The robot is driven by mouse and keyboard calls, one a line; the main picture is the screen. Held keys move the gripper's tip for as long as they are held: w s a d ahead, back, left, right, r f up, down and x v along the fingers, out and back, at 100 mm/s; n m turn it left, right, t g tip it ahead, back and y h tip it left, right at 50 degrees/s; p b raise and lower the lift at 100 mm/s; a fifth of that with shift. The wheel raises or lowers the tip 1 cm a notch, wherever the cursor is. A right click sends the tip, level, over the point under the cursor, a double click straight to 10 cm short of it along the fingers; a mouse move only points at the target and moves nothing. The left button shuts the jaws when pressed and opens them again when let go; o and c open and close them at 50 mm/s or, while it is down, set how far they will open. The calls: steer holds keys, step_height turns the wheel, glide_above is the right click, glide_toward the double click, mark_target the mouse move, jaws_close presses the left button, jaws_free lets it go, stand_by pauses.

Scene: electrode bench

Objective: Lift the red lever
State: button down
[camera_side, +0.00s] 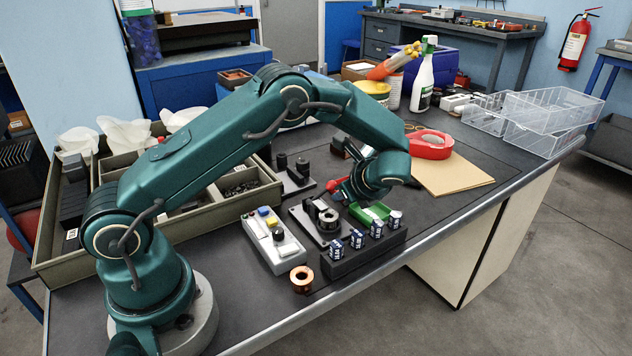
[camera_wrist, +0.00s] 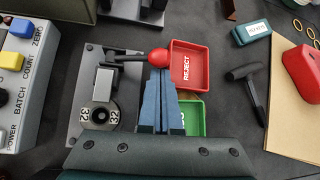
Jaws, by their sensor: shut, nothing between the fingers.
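The red lever shows in the wrist view as a red ball knob (camera_wrist: 158,54) on a black rod, which runs left to a grey fixture (camera_wrist: 78,115) with a round dial marked 32. In the side view the red knob (camera_side: 333,186) stands just above the fixture. My gripper (camera_wrist: 158,72) has its blue fingers together with nothing between them. Its tips appear right beside the knob; I cannot tell whether they touch it. In the side view my gripper (camera_side: 343,192) is close to the knob's right side, partly hidden by my wrist.
A red REJECT tray (camera_wrist: 205,62) and a green tray (camera_wrist: 196,116) lie right of the lever. A control box with buttons (camera_wrist: 14,75) stands left. A black rack (camera_side: 372,252) holds several small vials in front. A black hammer-like tool (camera_wrist: 246,74) lies farther right.

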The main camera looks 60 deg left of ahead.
mark_target(319, 202)
steer(key=shift+s+r+n+t, duration=0.2)
steer(key=shift+r+n+t, duration=0.35)
steer(key=shift+t, duration=0.25)
steer(key=shift+s+r+t, duration=0.2)
steer(key=shift+r+t, duration=0.15)
steer(key=shift+t, duration=0.25)
steer(key=s+r+n+t, duration=0.1)
steer(key=s+n+t+y, duration=0.1)
steer(key=t, duration=0.1)
steer(key=shift+r, duration=0.4)
steer(key=shift+s+r, duration=0.2)
steer(key=shift+s, duration=0.45)
steer(key=shift+s+r, duration=0.2)
steer(key=shift+s, duration=0.5)
steer(key=s+d+r, duration=0.1)
steer(key=s+d, duration=0.6)
steer(key=shift+r, duration=0.25)
steer(key=shift+a+n, duration=0.1)
steer(key=shift+n, duration=0.15)
